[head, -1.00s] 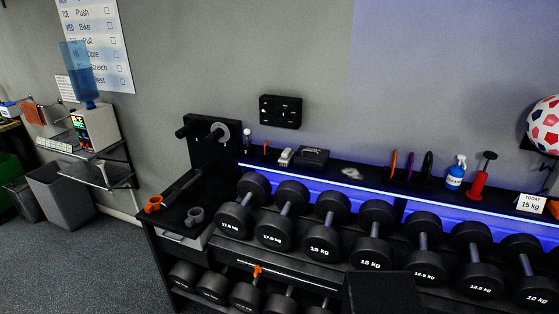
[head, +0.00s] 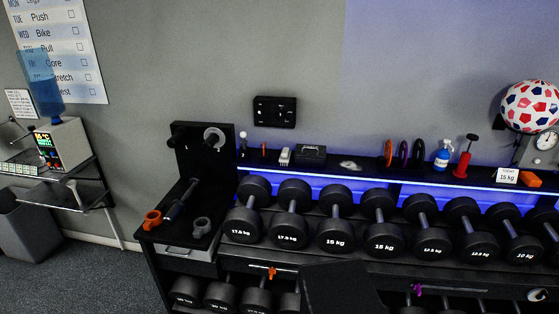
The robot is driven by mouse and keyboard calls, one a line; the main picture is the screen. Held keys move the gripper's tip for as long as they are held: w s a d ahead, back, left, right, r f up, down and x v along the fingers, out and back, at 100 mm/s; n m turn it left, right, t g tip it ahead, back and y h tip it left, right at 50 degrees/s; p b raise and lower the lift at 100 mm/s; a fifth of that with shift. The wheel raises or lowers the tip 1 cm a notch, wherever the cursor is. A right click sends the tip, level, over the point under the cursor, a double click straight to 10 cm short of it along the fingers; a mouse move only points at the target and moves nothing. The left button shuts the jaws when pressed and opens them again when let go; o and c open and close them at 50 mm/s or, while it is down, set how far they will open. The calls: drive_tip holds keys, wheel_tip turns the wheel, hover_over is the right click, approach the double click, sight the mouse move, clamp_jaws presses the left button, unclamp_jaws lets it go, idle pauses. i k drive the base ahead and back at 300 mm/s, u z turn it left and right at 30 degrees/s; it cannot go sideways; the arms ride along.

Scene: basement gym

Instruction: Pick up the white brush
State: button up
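A small white block-like thing (head: 285,156), which looks like the white brush, stands on the narrow black ledge (head: 330,170) above the dumbbell rack. It is just left of a small dark box (head: 312,154). It is too small in this view to make out bristles or a handle. My gripper is not in view.
Several dumbbells (head: 337,236) fill the rack below the ledge. A spray bottle (head: 443,155), a red stand (head: 464,157) and upright discs (head: 403,154) stand farther right on the ledge. A dark panel (head: 338,288) juts up at bottom centre. Floor shows at left (head: 90,275).

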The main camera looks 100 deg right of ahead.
sight(285, 156)
drive_tip(key=i, duration=0.3)
drive_tip(key=z, duration=0.4)
drive_tip(key=k, duration=0.15)
drive_tip(key=z, duration=3)
drive_tip(key=i, duration=0.25)
drive_tip(key=z, duration=0.1)
